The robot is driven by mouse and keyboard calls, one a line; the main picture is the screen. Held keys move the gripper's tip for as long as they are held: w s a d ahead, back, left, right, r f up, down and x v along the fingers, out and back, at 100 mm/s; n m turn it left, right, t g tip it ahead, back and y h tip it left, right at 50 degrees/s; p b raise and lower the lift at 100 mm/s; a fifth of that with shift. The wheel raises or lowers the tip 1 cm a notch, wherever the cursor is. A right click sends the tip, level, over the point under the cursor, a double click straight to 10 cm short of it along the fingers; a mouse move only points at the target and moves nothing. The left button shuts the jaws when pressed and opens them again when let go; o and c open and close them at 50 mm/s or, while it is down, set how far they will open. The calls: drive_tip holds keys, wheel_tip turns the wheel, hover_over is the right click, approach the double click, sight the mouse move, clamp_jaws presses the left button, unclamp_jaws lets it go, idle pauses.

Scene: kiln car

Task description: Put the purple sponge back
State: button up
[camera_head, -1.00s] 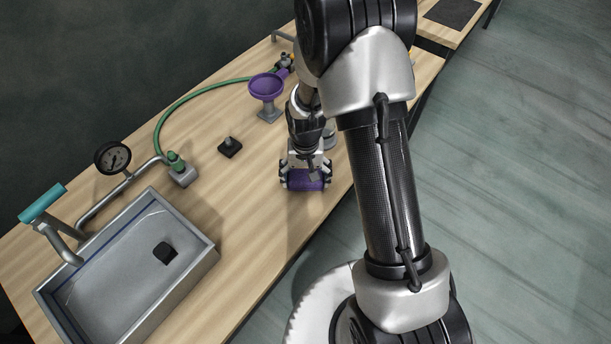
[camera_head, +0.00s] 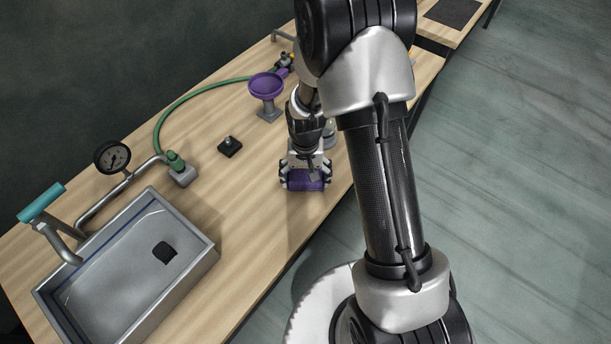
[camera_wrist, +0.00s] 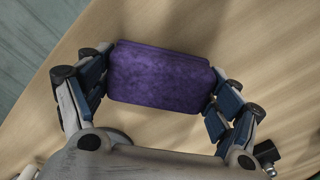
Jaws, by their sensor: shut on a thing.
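The purple sponge (camera_head: 305,184) is between the fingers of my gripper (camera_head: 304,178) near the front edge of the wooden bench in the head view. In the wrist view the sponge (camera_wrist: 160,77) is a rounded purple block, with a blue-padded finger of my gripper (camera_wrist: 158,88) against each short end. My gripper is shut on it. Whether the sponge touches the bench or hangs just above it, I cannot tell.
A purple dish on a grey stand (camera_head: 267,90) stands behind my gripper. A small black knobbed block (camera_head: 230,147) sits to the left. A metal basin (camera_head: 205,262), pressure gauge (camera_head: 112,157) and green hose (camera_head: 190,99) are further left. Bare wood (camera_head: 240,200) lies between.

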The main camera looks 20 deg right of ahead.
drive_tip(key=shift+f+b, duration=0.3)
drive_tip(key=shift+f, duration=0.15)
idle(0.3)
drive_tip(key=o, duration=0.9)
drive_tip(key=shift+c, duration=0.2)
drive_tip(key=shift+r, duration=0.15)
drive_tip(key=shift+r+p, duration=2.9)
drive_tip(key=shift+r, duration=0.95)
wheel_tip(320, 180, up, 12)
